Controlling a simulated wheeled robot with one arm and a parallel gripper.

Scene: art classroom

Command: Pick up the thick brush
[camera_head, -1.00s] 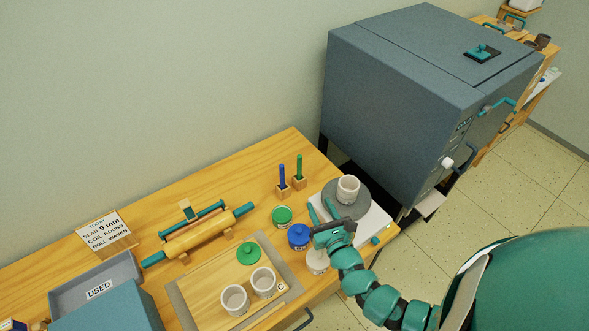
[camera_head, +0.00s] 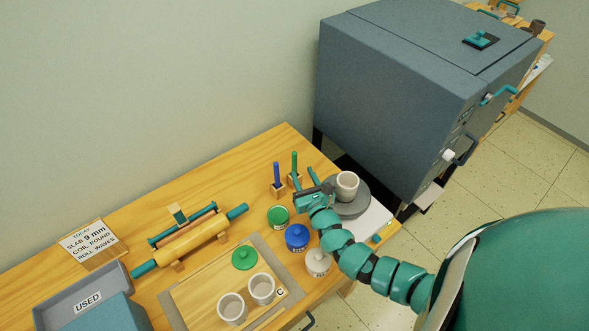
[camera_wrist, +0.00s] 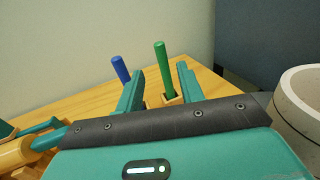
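Two upright brush handles, one blue (camera_head: 276,173) and one green (camera_head: 294,163), stand in small wooden blocks near the table's back edge. The wrist view shows the blue handle (camera_wrist: 120,68) and the green handle (camera_wrist: 164,70). The green one looks slightly thicker there, but I cannot tell for certain which is the thick brush. Bristles are not visible. My gripper (camera_head: 305,181) is open and empty, close in front of the green handle. In the wrist view, the green handle shows between my fingers (camera_wrist: 160,80), just beyond them; the blue one is outside, to the left.
A pale cup (camera_head: 346,186) stands on a grey wheel (camera_head: 352,208) right of my gripper. Green (camera_head: 278,217), blue (camera_head: 297,237) and white (camera_head: 317,262) jars stand in front. A rolling pin (camera_head: 193,242) lies left. A large kiln (camera_head: 400,100) stands behind right.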

